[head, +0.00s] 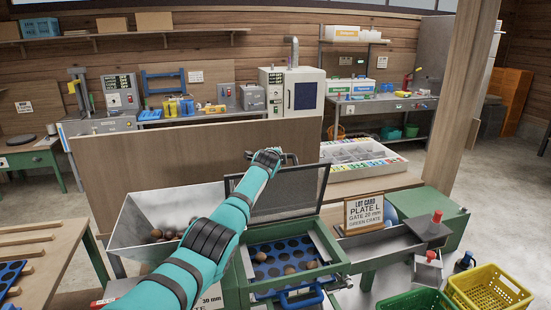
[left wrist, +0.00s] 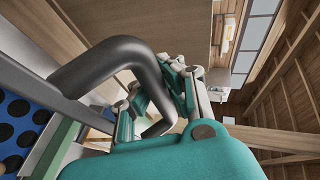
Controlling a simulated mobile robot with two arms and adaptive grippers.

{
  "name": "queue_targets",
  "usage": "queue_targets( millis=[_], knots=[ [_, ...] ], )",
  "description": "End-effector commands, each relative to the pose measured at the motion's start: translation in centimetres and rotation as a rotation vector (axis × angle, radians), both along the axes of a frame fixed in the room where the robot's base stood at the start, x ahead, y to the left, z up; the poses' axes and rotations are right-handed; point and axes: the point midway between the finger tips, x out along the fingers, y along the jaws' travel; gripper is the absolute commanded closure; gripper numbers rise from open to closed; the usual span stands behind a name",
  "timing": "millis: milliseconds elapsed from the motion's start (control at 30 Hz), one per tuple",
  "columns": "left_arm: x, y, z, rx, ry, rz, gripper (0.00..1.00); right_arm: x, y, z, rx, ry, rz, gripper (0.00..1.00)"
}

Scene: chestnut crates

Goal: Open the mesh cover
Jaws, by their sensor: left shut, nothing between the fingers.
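The mesh cover (head: 291,191) is a dark mesh panel in a grey frame, standing raised and tilted above the green box (head: 334,252). Under it, a blue plate (head: 262,247) with round holes holds several chestnuts. My left arm crosses the front of the box, hiding part of the cover. My left gripper (head: 288,158) is at the cover's top edge. My right gripper is not seen.
A metal hopper (head: 130,222) with chestnuts stands left of the box. A wooden panel (head: 150,160) rises behind. A lot card (head: 364,214) and a grey tray (head: 375,245) are at right, with green (head: 418,302) and yellow crates (head: 490,290) lower right.

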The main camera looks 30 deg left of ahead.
Motion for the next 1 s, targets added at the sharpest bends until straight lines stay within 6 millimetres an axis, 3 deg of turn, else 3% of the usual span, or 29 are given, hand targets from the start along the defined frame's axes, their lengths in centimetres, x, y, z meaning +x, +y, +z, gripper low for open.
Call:
queue_targets(
  millis=[400, 700, 1000],
  knots=[
    [0.14, -0.06, 0.69, 0.002, -0.013, -0.002, 1.00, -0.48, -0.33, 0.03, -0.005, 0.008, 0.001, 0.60],
    [0.11, -0.09, 0.45, 0.001, -0.008, -0.002, 0.61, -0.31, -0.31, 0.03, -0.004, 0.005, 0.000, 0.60],
    [0.05, -0.06, 0.15, 0.000, -0.004, -0.001, 0.60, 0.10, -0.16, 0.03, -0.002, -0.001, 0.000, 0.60]
  ],
)
